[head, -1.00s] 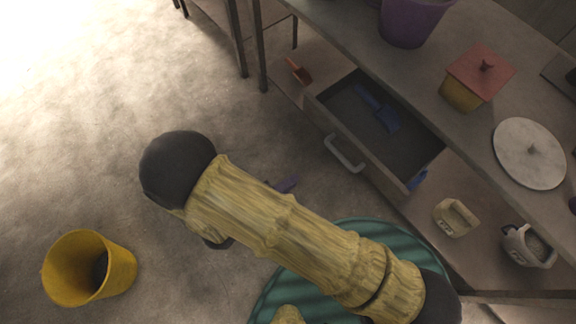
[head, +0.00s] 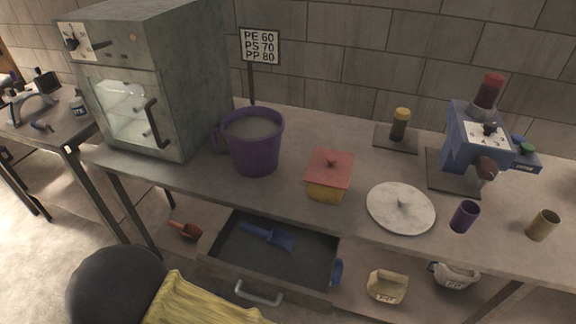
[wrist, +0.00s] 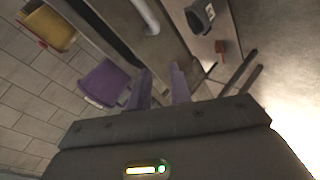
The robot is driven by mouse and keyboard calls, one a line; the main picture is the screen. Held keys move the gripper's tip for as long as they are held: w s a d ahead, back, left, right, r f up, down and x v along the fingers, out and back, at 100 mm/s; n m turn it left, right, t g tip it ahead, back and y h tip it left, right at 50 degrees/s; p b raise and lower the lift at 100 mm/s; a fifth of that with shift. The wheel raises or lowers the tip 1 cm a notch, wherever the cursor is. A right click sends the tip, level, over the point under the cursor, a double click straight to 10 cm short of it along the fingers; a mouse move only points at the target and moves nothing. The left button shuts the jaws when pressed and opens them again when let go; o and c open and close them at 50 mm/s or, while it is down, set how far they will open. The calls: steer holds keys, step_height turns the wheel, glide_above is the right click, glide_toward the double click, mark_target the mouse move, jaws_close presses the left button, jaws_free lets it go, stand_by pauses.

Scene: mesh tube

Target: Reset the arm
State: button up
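My gripper (wrist: 160,90) shows in the wrist view, with two purple fingers apart and a gap between them. I see nothing held between the fingers. In the head view only part of my arm, a dark joint and a yellow link, shows at the lower left; the gripper is out of that frame.
On the bench stand an oven (head: 160,80), a purple bucket (head: 254,150), a red-lidded box (head: 329,176) and a round white lid (head: 400,208). A purple container (wrist: 104,82) shows in the wrist view.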

steer(key=w+d+r+m+g+y+p, duration=0.45)
steer(key=w+d+r, duration=0.45)
steer(key=w+r, duration=0.5)
steer(key=s+d+r+m+g+p, duration=0.1)
steer(key=s+d+r+m, duration=0.1)
steer(key=d, duration=0.6)
steer(key=s+d+r+m+g+h+p, duration=0.1)
steer(key=s+d+r, duration=0.3)
steer(key=d, duration=0.5)
steer(key=s+d+r+m+g+h+p, duration=0.1)
steer(key=s+d+r+m+g, duration=0.1)
steer(key=d+r, duration=0.3)
steer(key=s+d+m, duration=0.1)
steer(key=d, duration=0.2)
steer(key=shift+d, duration=0.25)
steer(key=shift+w, duration=0.15)
steer(key=shift+a, duration=0.1)
